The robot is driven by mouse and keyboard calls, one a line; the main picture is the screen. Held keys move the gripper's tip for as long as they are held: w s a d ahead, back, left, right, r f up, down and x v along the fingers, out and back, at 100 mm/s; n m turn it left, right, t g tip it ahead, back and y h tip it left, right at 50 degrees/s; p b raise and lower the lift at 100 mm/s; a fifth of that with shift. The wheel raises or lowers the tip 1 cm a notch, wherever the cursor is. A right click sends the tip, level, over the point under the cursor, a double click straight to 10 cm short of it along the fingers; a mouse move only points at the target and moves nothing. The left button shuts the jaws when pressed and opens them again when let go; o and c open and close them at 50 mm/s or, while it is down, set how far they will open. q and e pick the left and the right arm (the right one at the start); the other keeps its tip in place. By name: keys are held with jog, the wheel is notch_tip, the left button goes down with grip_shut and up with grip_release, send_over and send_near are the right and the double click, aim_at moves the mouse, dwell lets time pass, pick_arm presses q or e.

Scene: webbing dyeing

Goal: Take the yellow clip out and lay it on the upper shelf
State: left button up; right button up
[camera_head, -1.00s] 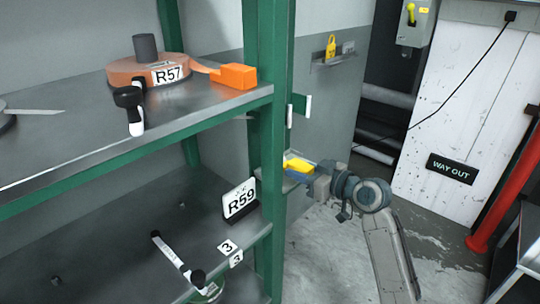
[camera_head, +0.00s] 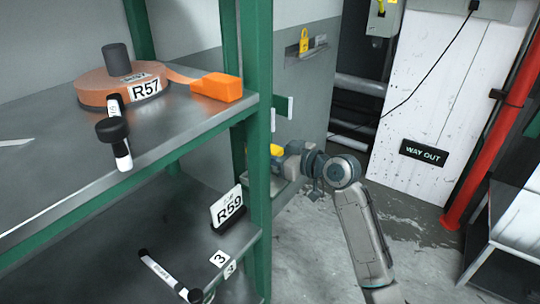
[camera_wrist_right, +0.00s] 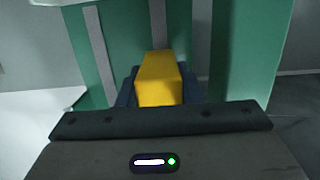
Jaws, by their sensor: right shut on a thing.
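The yellow clip (camera_wrist_right: 160,78) is a block held between the fingers of my right gripper (camera_wrist_right: 161,92), which is shut on it. In the head view the clip (camera_head: 278,150) shows only in part, next to the green shelf post, with my right gripper (camera_head: 287,156) just right of the post. The upper shelf (camera_head: 183,125) is a grey metal board with a green front edge, up and left of the gripper. My left gripper is not in view.
On the upper shelf are an orange webbing roll (camera_head: 85,90) labelled R57, an orange clip (camera_head: 217,87) near the right end and a black-and-white handle (camera_head: 115,140). The green post (camera_head: 257,180) stands beside my gripper. The lower shelf bears an R59 sign (camera_head: 227,209).

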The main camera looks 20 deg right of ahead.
notch_tip(320, 180, up, 4)
jog(key=p, duration=0.2)
jog(key=shift+d+r+p, duration=0.1)
jog(key=shift+r+p, duration=0.05)
jog(key=shift+p, duration=0.15)
notch_tip(320, 180, up, 2)
jog(key=shift+r+p, duration=0.15)
jog(key=shift+p, duration=0.7)
notch_tip(320, 180, up, 7)
jog(key=p, duration=0.5)
jog(key=f+b+v, duration=0.1)
jog(key=v, duration=1)
jog(key=shift+f+b, duration=0.3)
jog(key=shift+f, duration=0.35)
